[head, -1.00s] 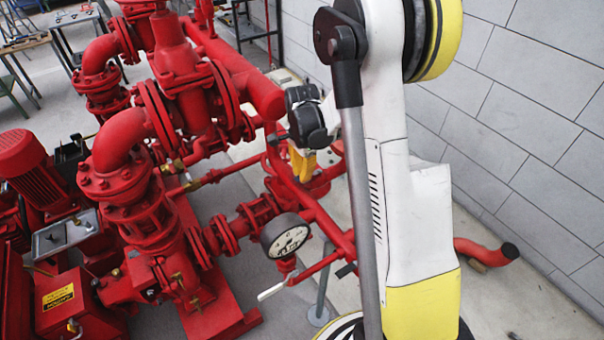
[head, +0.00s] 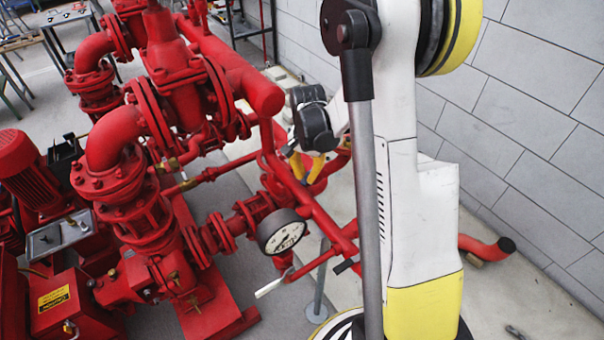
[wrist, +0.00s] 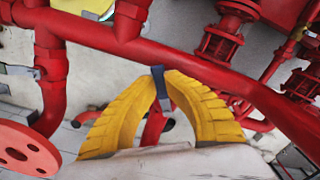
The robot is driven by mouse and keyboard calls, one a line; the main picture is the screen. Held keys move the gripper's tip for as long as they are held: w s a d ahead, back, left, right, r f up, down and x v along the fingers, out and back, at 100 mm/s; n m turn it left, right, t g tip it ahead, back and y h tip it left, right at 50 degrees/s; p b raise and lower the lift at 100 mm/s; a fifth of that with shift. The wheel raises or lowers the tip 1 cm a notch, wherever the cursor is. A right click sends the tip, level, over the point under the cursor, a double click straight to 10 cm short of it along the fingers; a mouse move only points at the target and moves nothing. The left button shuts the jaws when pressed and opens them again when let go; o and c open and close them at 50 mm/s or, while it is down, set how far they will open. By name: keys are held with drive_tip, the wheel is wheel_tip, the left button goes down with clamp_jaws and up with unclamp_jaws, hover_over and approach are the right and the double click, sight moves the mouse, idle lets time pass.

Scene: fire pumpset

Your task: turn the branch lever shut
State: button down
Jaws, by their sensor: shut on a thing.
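My gripper (wrist: 161,74) has two curved yellow fingers. In the wrist view their tips are closed on a small dark grey lever, the branch lever (wrist: 161,92), in front of a long red pipe. The lever's lower end is near a short red branch pipe between the fingers. In the head view my gripper (head: 307,170) is beside the red pipework, left of my white arm. The lever cannot be made out there, so its angle to its pipe is unclear.
A round pressure gauge (head: 283,231) and a white-handled lever (head: 270,288) are below my gripper. A dark lever (head: 345,266) is near my arm. Red pump pipework (head: 120,180) fills the left, and a grey block wall (head: 530,130) stands at right. A red handwheel (wrist: 25,152) is at lower left.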

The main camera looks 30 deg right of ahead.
drive_tip(key=shift+s+d+n+b, duration=0.15)
drive_tip(key=shift+s+d+n, duration=0.55)
drive_tip(key=shift+n, duration=1.3)
drive_tip(key=shift+s+d+n+b, duration=0.1)
drive_tip(key=shift+s+d+n, duration=0.25)
drive_tip(key=shift+d+n, duration=1.2)
drive_tip(key=shift+s+d+n+b, duration=0.15)
drive_tip(key=shift+s+d+n, duration=0.3)
drive_tip(key=shift+n, duration=2)
drive_tip(key=c, duration=1.4)
unclamp_jaws()
drive_tip(key=shift+f, duration=0.1)
drive_tip(key=shift+o, duration=0.2)
